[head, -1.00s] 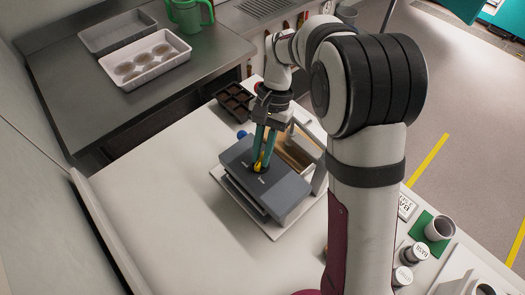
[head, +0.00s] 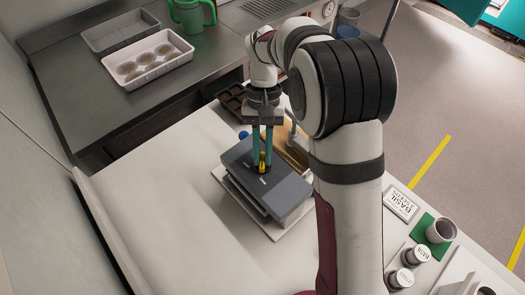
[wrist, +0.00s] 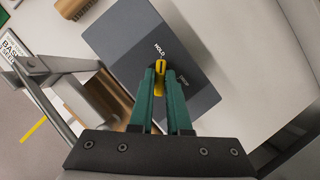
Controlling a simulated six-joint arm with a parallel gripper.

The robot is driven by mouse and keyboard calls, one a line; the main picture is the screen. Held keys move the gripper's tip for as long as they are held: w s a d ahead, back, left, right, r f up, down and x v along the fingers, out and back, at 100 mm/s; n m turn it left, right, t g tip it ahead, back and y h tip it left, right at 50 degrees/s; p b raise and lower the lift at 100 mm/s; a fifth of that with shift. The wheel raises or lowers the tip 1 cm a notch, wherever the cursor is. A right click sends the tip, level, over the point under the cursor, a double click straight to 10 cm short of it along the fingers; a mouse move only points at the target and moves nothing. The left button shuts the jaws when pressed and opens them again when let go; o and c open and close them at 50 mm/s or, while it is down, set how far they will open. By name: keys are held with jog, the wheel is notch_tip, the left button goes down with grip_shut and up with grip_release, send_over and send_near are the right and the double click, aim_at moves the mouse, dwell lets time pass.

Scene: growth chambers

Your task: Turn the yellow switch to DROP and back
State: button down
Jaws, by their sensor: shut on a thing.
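The yellow switch (head: 262,161) stands on the top face of the dark grey box (head: 284,193). My gripper (head: 262,157) comes down from above with its teal fingers around the switch, shut on it. In the wrist view the yellow switch (wrist: 160,68) sits between the fingertips of my gripper (wrist: 162,76). The HOLD label (wrist: 160,48) lies just beyond the switch's far end, and the switch's long side runs roughly toward it. The DROP label (wrist: 183,82) lies to the right, partly beside the right finger. The fingers hide the lower part of the switch.
The grey box stands on a pale base plate on the white bench. A metal frame (wrist: 40,90) and a wooden block (wrist: 105,97) are close beside it. A dark pot tray (head: 232,97) is behind. The bench to the left is clear.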

jog(key=c, duration=0.9)
grip_release()
jog(key=shift+o, duration=0.2)
jog(key=shift+r, duration=0.1)
jog(key=v, duration=1.5)
jog(key=shift+w+r, duration=0.2)
jog(key=shift+r, duration=0.05)
jog(key=shift+a, duration=0.1)
